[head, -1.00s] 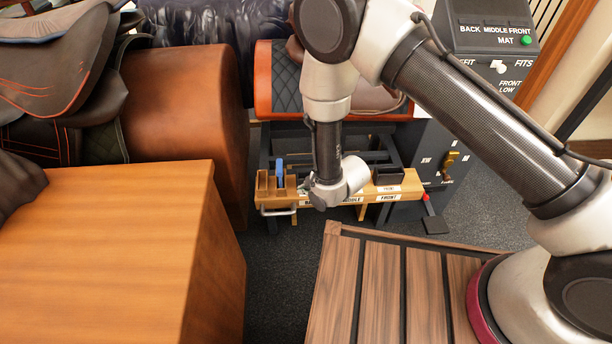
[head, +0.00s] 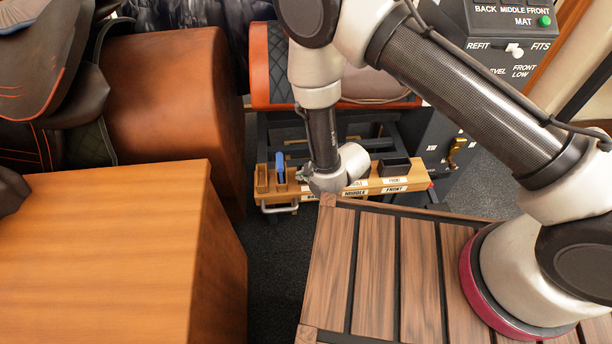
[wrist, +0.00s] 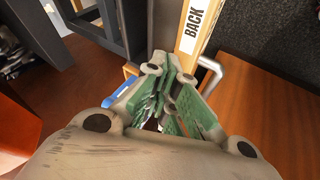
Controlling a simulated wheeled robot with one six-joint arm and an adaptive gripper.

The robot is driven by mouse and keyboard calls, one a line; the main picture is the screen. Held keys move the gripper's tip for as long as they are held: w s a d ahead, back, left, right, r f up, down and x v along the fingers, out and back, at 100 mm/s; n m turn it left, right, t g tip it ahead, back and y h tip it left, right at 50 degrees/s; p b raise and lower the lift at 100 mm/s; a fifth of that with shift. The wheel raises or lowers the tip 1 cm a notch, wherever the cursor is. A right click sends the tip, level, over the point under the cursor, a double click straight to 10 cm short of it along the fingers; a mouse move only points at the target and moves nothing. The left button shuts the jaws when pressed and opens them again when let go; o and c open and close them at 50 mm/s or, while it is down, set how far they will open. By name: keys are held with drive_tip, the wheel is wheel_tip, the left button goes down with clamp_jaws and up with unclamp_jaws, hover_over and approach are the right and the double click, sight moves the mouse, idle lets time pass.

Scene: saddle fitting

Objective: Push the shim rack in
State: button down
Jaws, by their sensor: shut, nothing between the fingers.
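The shim rack (head: 410,185) is a long wooden bar with BACK, MIDDLE and FRONT labels, low on the dark metal stand. Its left end has wooden slots with a blue shim (head: 280,167) standing up, and a silver handle (head: 280,208) below. A dark block (head: 394,167) sits near its right end. My gripper (wrist: 172,70), with green finger pads, is shut and empty. In the wrist view its tips are close to the rack's BACK end (wrist: 193,25) and the handle (wrist: 211,75); contact cannot be told. My wrist hides the rack's middle in the head view.
A wooden cabinet (head: 120,250) stands at the left, with a brown saddle form (head: 165,95) behind it. A padded form (head: 350,85) is above the rack. A grey control post (head: 480,60) stands at the right. A narrow strip of dark floor (head: 275,260) is clear.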

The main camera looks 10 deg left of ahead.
drive_tip(key=w+a, duration=0.3)
drive_tip(key=w, duration=0.9)
drive_tip(key=shift+w+a, duration=0.35)
drive_tip(key=shift+r, duration=0.1)
